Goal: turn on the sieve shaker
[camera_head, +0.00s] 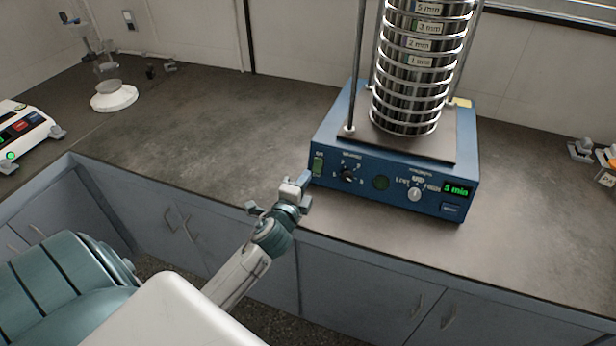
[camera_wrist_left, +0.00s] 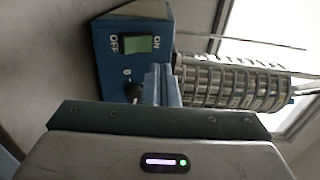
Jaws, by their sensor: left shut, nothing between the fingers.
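The sieve shaker (camera_head: 330,198) is a blue box on the bench, with a tall stack of metal sieves (camera_head: 408,85) on its top plate. Its front has a green power switch (camera_head: 317,164) at the left end, a black knob (camera_head: 348,174), a light knob (camera_head: 414,194) and a lit display reading 3 min (camera_head: 457,189). In the left wrist view the switch (camera_wrist_left: 140,44) shows green between the words OFF and ON. My left gripper (camera_head: 303,183) is shut and empty, close to the panel's left end just below the switch. Contact cannot be told. My right gripper is not in view.
The grey bench top (camera_head: 215,125) is clear left of the shaker. A white device with a green light (camera_head: 22,133) and a white round-based stand (camera_head: 114,97) are at the left. Small items (camera_head: 583,150) lie at the right edge. Cabinets (camera_head: 365,285) are below.

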